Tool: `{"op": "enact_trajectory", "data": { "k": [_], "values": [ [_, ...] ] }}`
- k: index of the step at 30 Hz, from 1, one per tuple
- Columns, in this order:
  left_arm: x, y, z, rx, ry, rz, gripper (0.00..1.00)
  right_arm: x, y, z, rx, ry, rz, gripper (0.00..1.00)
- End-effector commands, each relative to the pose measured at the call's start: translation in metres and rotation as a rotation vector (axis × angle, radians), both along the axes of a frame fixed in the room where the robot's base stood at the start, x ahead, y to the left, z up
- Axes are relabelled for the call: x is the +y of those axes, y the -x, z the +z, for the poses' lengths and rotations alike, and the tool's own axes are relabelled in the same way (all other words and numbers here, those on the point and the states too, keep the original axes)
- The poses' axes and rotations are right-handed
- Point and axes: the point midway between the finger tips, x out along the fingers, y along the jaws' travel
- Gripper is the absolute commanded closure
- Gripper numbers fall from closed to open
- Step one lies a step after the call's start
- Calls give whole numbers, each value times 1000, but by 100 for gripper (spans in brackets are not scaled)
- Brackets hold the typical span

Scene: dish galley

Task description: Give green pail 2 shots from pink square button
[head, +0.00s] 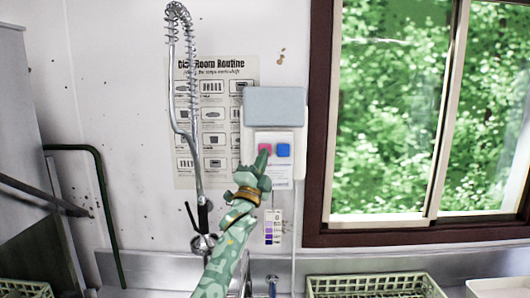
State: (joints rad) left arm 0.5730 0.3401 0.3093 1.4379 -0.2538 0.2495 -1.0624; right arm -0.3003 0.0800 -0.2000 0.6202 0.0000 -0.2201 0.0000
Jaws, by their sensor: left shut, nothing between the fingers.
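I cannot tell whether the fingertips touch or press the button. I see no green pail in this view. My right gripper is not in view.
A sprayer hose (193,120) hangs left of the panel before a poster (216,75). A grey-blue box (275,106) sits above the buttons. Below are a pale green crate (375,277) and a metal ledge (390,258). A window (400,110) is on the right.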

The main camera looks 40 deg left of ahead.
Motion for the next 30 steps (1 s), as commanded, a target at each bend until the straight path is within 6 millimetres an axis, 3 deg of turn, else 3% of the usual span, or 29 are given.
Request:
{"op": "enact_trajectory", "data": {
  "k": [30],
  "values": [
    [6,-6,0,0,0,0,100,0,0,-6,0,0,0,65]
  ]
}}
